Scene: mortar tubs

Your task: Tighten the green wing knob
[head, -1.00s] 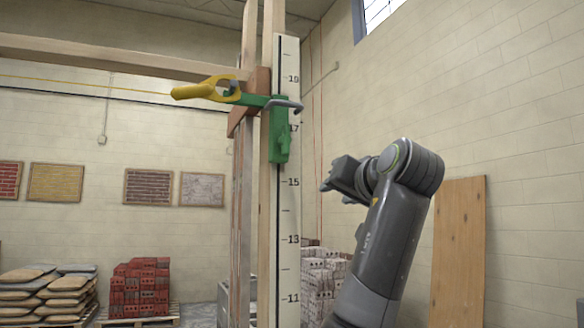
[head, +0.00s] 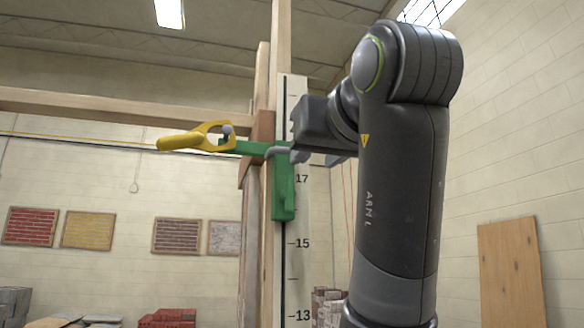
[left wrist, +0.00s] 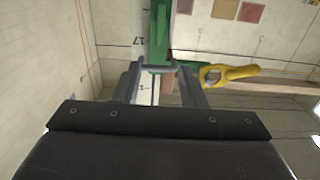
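The green clamp (head: 283,205) is fixed on a white numbered staff (head: 301,265) in the head view. A small green wing knob (head: 285,197) shows on the clamp's front, below a grey curved bar (head: 277,151). My left gripper (head: 295,152) is beside the upper part of the clamp, near the bar and above the knob. In the left wrist view its fingers (left wrist: 159,84) are apart, with the bar (left wrist: 157,69) and clamp (left wrist: 158,40) beyond or between them; contact cannot be told. My right gripper is in no view.
A yellow handle (head: 185,142) sticks out left of the clamp on a green arm. Wooden posts and a horizontal beam (head: 110,105) stand behind the staff. A plywood board (head: 511,275) leans on the right wall. Red bricks (head: 168,318) are low in the background.

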